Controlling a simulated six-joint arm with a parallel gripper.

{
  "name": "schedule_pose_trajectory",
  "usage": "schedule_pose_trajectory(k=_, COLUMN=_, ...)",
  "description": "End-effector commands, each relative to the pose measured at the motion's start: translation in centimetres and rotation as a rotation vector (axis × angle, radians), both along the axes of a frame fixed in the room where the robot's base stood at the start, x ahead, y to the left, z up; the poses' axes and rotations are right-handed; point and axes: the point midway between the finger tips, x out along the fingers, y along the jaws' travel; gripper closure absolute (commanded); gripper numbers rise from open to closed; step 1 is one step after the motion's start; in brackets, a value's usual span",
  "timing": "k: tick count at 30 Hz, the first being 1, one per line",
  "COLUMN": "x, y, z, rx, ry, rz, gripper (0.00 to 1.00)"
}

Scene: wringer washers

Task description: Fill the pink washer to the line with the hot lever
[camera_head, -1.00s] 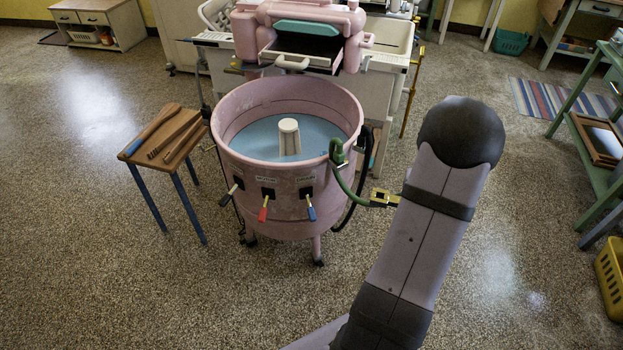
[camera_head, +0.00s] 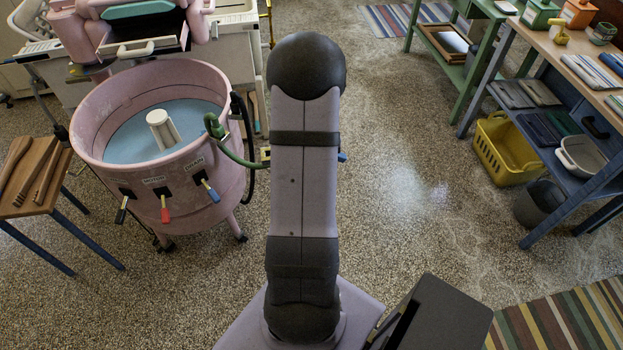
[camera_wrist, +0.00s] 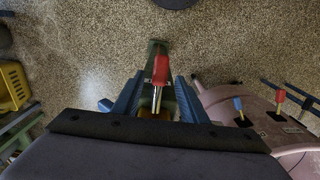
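The pink washer (camera_head: 235,178) stands left of my arm in the head view. A flat light-blue surface (camera_head: 125,143) lies inside around a white agitator (camera_head: 162,128); I cannot make out a fill line. Black, red and blue levers (camera_head: 164,210) hang on its front. In the wrist view the washer (camera_wrist: 225,98) is at right. My gripper (camera_wrist: 159,77) has its blue fingers apart on both sides of a red lever (camera_wrist: 161,68) with a metal stem; contact is not clear. A blue handle (camera_wrist: 105,104) shows left of the fingers. My arm hides the gripper in the head view.
A green hose (camera_head: 235,158) runs from the washer's rim to a brass fitting (camera_head: 265,153) behind my arm. A wooden stool (camera_head: 42,190) stands left. A blue shelf (camera_head: 560,110) and yellow basket (camera_head: 505,150) stand right. Floor between is clear.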

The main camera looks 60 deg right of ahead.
Motion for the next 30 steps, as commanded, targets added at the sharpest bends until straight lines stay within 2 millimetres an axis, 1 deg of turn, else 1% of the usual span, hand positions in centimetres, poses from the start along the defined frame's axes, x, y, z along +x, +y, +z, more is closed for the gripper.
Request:
schedule_pose_trajectory(k=3, x=-0.1, y=0.1, z=-1.5, rx=0.004, ry=0.002, rz=0.0, gripper=0.61)
schedule_pose_trajectory(k=9, x=0.0, y=0.0, z=-3.1, rx=0.001, ry=0.001, rz=0.0, gripper=0.61)
schedule_pose_trajectory(k=13, x=0.0, y=0.0, z=-3.4, rx=0.0, ry=0.0, rz=0.0, gripper=0.61)
schedule_pose_trajectory(k=19, x=0.0, y=0.0, z=-3.4, rx=-0.001, ry=-0.001, rz=0.0, gripper=0.61)
schedule_pose_trajectory(k=20, x=0.0, y=0.0, z=-3.4, rx=-0.001, ry=-0.001, rz=0.0, gripper=0.63)
schedule_pose_trajectory(k=21, x=0.0, y=0.0, z=-3.4, rx=-0.001, ry=-0.001, rz=0.0, gripper=0.73)
schedule_pose_trajectory(k=23, x=0.0, y=0.0, z=-3.4, rx=-0.001, ry=-0.001, rz=0.0, gripper=0.87)
schedule_pose_trajectory(k=24, x=0.0, y=0.0, z=-3.4, rx=-0.001, ry=-0.001, rz=0.0, gripper=0.97)
schedule_pose_trajectory(k=25, x=0.0, y=0.0, z=-3.4, rx=-0.001, ry=-0.001, rz=0.0, gripper=1.0)
schedule_pose_trajectory(k=30, x=0.0, y=0.0, z=-3.6, rx=-0.006, ry=-0.007, rz=-0.001, gripper=1.0)
